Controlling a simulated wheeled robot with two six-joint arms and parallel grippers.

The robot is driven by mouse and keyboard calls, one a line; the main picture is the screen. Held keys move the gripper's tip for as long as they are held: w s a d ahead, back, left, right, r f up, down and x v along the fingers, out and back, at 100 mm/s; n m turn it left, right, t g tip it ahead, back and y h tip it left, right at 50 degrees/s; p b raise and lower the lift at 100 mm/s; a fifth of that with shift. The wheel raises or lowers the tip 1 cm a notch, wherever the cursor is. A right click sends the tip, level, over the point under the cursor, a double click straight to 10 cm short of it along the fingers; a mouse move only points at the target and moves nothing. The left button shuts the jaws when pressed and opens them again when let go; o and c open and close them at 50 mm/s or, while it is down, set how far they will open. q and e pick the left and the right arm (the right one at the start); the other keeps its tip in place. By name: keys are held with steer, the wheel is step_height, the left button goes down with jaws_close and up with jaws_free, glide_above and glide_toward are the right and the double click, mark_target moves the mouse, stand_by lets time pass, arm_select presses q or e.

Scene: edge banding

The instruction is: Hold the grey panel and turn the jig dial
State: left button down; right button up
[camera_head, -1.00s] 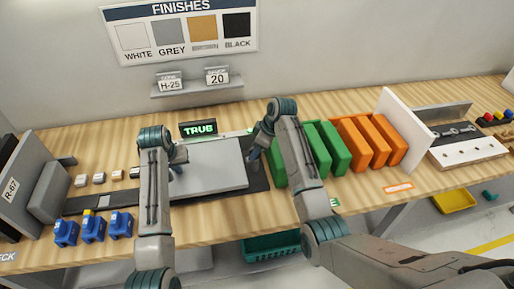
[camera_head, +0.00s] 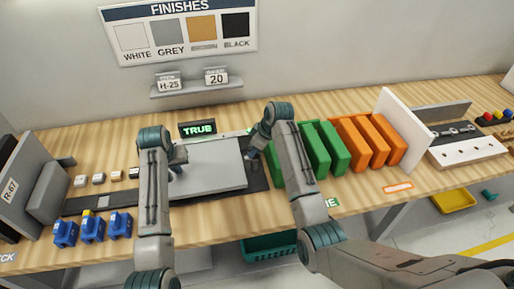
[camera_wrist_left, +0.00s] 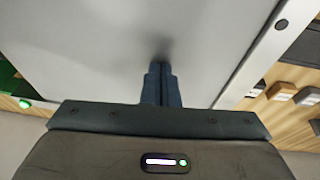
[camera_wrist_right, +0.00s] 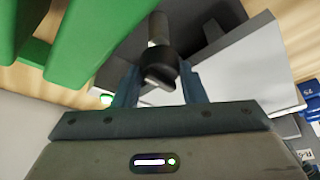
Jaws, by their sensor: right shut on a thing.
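The grey panel (camera_head: 215,165) lies flat on the dark jig bed on the bench. My left gripper (camera_wrist_left: 160,68) points down at the panel with its fingers together and nothing between them; the tips look to be on or just above its surface. My right gripper (camera_wrist_right: 160,75) is shut on the black jig dial (camera_wrist_right: 158,63), just right of the panel in the head view. A display reading TRUE (camera_head: 198,128) glows green behind the panel.
Several blue clamps (camera_head: 92,227) sit at the front left. Small blocks (camera_head: 98,178) line the bench behind them. A FINISHES board (camera_head: 180,30) hangs on the wall.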

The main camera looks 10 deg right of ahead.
arm_select(q)
steer(key=shift+s+f, duration=0.15)
steer(key=shift+f, duration=0.25)
arm_select(e)
steer(key=shift+s+a+m, duration=0.1)
steer(key=shift+m, duration=0.4)
steer(key=shift+f, duration=0.1)
